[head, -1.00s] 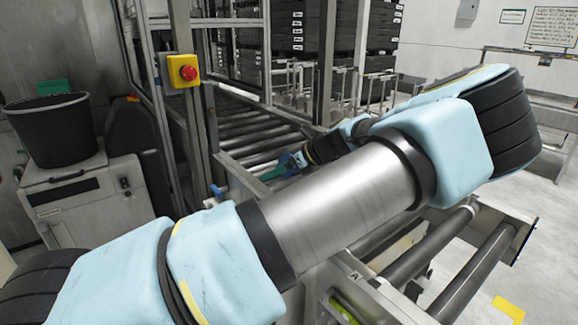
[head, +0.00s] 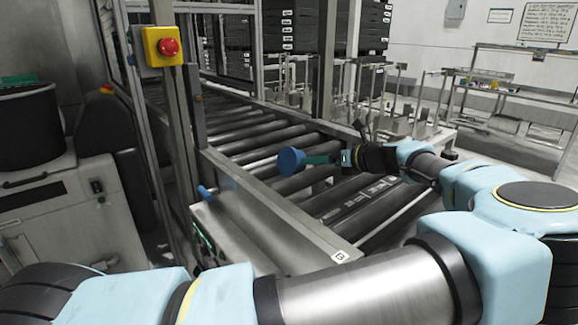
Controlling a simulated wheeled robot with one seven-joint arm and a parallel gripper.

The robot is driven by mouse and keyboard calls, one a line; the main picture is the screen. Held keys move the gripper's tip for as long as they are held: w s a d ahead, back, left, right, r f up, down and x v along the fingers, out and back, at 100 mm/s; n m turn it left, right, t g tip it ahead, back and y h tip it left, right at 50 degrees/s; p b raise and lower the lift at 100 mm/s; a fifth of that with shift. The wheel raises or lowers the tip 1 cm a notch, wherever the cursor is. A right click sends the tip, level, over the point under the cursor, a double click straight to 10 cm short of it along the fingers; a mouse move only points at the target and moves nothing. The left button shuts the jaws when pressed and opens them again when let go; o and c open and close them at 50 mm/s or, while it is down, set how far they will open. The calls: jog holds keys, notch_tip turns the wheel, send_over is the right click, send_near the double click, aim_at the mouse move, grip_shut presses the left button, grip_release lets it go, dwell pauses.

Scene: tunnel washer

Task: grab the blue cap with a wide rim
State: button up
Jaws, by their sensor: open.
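The blue cap (head: 291,161) shows as a round blue disc over the roller conveyor, near the middle of the head view. My gripper (head: 313,160), with teal fingers, is just right of the cap and points left toward it. The jaws are open. The fingertips are very close to the cap, and I cannot tell whether they touch it. The cap's underside and what it rests on are hidden.
The roller conveyor (head: 262,135) runs under my arm, with a metal side rail (head: 262,215) in front. A post with a red stop button (head: 168,46) stands left. A blue handle (head: 206,191) sticks out from the rail. Black crates (head: 300,25) are stacked behind.

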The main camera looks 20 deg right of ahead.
aim_at(293, 163)
jog(key=p+x, duration=0.1)
jog(key=x, duration=0.3)
jog(key=shift+a+r, duration=0.1)
jog(key=p+x, duration=0.3)
jog(key=x, duration=0.3)
jog(key=shift+w+f, duration=0.2)
jog(key=shift+f, duration=0.1)
grip_shut()
